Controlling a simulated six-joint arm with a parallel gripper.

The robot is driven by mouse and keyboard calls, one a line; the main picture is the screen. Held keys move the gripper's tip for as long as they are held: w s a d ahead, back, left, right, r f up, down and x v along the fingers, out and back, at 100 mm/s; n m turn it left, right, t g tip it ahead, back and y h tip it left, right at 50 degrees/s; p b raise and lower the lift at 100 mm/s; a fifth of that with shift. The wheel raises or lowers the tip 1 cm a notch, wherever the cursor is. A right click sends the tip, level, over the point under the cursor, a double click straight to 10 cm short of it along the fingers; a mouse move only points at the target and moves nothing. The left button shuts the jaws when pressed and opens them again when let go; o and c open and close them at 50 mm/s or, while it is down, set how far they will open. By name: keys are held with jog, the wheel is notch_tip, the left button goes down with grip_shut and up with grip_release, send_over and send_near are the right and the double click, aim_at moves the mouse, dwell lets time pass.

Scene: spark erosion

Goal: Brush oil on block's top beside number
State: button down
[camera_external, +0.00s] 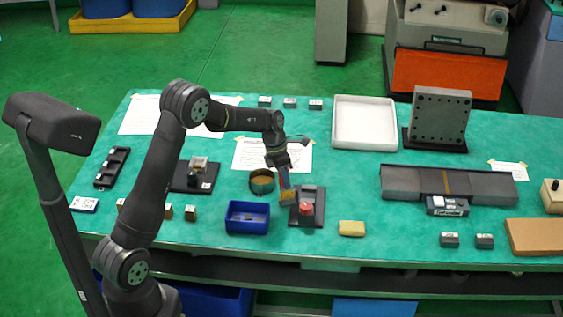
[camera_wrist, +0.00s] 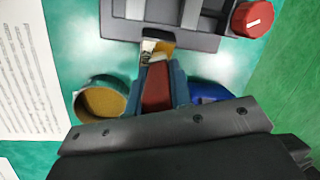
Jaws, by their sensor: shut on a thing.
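My gripper (camera_external: 285,183) is shut on a brush and points down at the left edge of a dark fixture (camera_external: 318,215). The brush's dark red handle (camera_wrist: 157,88) shows between the fingers in the wrist view. Its tan bristle end (camera_external: 288,197) is low beside the fixture; I cannot tell whether it touches. The fixture (camera_wrist: 205,42) has grey parts and a red knob (camera_wrist: 252,18), also seen externally (camera_external: 306,206). A grey block (camera_external: 308,190) appears to sit in it; no number is readable.
A blue bin (camera_external: 247,217) stands in front of the pot. A second dark stand (camera_external: 190,186) is at left. A yellow sponge-like block (camera_external: 352,228) lies front right. A white tray (camera_external: 364,122) and an upright drilled plate (camera_external: 440,115) stand behind. Green table is clear around the sponge.

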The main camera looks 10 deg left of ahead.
jog(key=shift+d+r, duration=0.1)
jog(key=shift+d, duration=0.25)
jog(key=shift+a+f, duration=0.3)
jog(key=shift+a, duration=0.3)
jog(key=shift+a+f, duration=0.25)
jog(key=shift+a, duration=0.4)
jog(key=shift+a+f, duration=0.3)
jog(key=shift+a, duration=0.3)
jog(key=shift+r, duration=0.15)
jog(key=shift+s+a+v, duration=0.1)
jog(key=shift+a+v, duration=0.1)
jog(key=shift+v, duration=0.75)
jog(key=shift+s+a+v, duration=0.1)
jog(key=shift+a+v, duration=0.1)
jog(key=shift+v, duration=0.7)
jog(key=shift+s+a+v, duration=0.15)
jog(key=shift+a+v, duration=0.05)
jog(key=shift+v, duration=0.75)
jog(key=shift+a+r, duration=0.3)
jog(key=shift+r, duration=0.3)
jog(key=shift+a+r, duration=0.3)
jog(key=shift+r, duration=0.35)
jog(key=shift+f, duration=0.1)
